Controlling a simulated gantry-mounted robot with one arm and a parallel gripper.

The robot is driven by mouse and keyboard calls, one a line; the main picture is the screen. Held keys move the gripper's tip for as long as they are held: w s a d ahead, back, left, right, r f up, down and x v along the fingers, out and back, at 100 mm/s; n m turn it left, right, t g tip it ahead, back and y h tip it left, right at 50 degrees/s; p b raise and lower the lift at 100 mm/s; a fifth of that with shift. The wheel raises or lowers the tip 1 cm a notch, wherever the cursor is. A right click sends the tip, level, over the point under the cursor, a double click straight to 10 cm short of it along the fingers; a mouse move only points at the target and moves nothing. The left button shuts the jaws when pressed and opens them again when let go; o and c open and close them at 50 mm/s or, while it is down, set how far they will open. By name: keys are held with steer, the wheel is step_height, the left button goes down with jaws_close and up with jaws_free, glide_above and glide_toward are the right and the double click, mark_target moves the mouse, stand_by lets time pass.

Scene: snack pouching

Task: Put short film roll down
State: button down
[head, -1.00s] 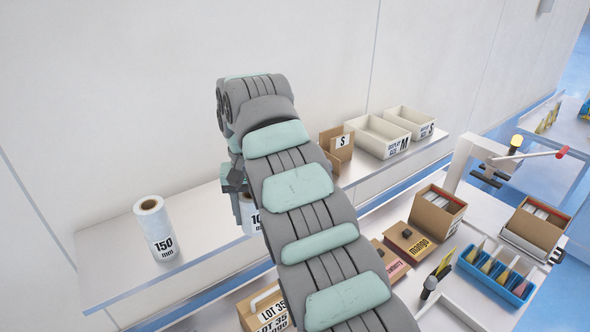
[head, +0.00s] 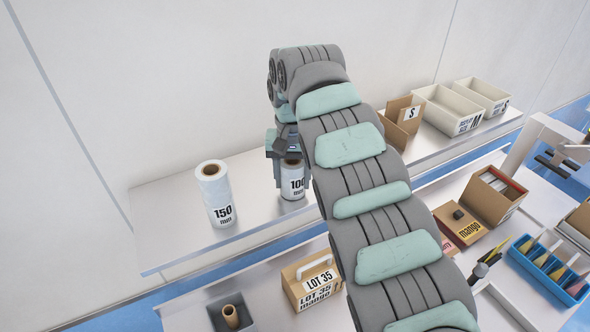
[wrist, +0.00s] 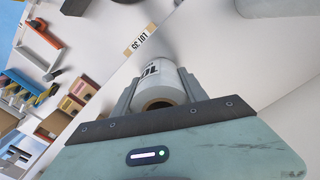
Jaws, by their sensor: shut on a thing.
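The short film roll (head: 292,186), white and labelled 100 mm, is upright at the shelf (head: 160,212) in the head view. My gripper (head: 291,176) points down over it and is shut on it, one finger at each side. In the wrist view the roll (wrist: 155,82) shows between the two fingers of my gripper (wrist: 158,92), with its brown core end facing the palm. I cannot tell whether its lower end touches the shelf. My arm hides part of the shelf to the right.
A taller roll labelled 150 mm (head: 216,194) stands to the left on the shelf. An open carton (head: 402,122) and pale bins (head: 448,110) stand to the right. Below are a LOT 35 mango box (head: 312,282) and a grey bin (head: 231,318) holding a brown core.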

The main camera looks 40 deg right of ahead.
steer(key=shift+f+b, duration=0.15)
steer(key=shift+b, duration=0.15)
steer(key=c, duration=0.6)
jaws_free()
